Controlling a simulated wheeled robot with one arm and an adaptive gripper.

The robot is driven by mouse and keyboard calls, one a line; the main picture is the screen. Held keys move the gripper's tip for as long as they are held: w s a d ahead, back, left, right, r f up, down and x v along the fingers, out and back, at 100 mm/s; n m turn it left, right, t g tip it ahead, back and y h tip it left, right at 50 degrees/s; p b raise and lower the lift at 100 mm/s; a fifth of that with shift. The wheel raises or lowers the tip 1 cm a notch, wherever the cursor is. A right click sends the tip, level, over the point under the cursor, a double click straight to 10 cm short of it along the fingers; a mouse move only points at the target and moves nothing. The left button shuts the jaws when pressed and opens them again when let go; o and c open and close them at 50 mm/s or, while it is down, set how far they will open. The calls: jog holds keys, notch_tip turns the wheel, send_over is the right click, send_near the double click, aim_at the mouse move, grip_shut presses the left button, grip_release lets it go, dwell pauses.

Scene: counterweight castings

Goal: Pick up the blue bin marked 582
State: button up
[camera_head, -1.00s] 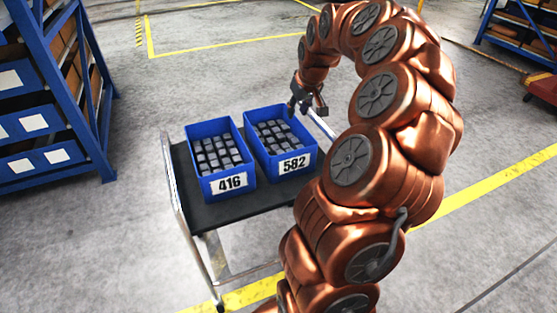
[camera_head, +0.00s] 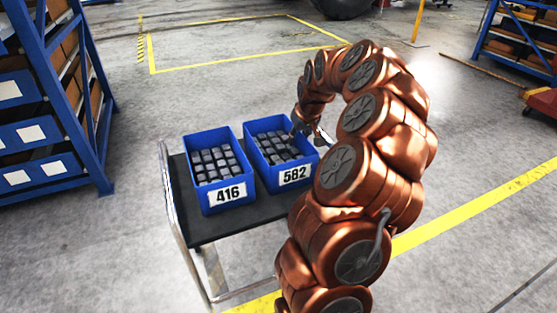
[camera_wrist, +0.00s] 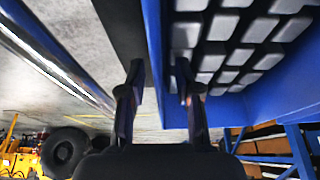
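The blue bin marked 582 (camera_head: 295,175) stands upright on the right side of a dark-topped cart, filled with grey castings. My gripper (camera_head: 312,136) is at its right wall, partly hidden by my arm in the head view. In the wrist view, the bin's blue wall (camera_wrist: 154,45) runs between the fingers of my gripper (camera_wrist: 160,82). One finger is outside the bin and the other is inside, over the castings. The fingers are spread, with a gap to the wall on the inner side.
A blue bin marked 416 (camera_head: 229,196) stands close to the left on the same cart (camera_head: 210,226). A blue rack (camera_head: 100,150) is at the left. Open floor with yellow lines lies behind the cart. A metal cart rail (camera_wrist: 55,55) shows beside my gripper.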

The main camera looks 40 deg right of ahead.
grip_shut()
jog(key=shift+r, duration=0.1)
dwell(0.7)
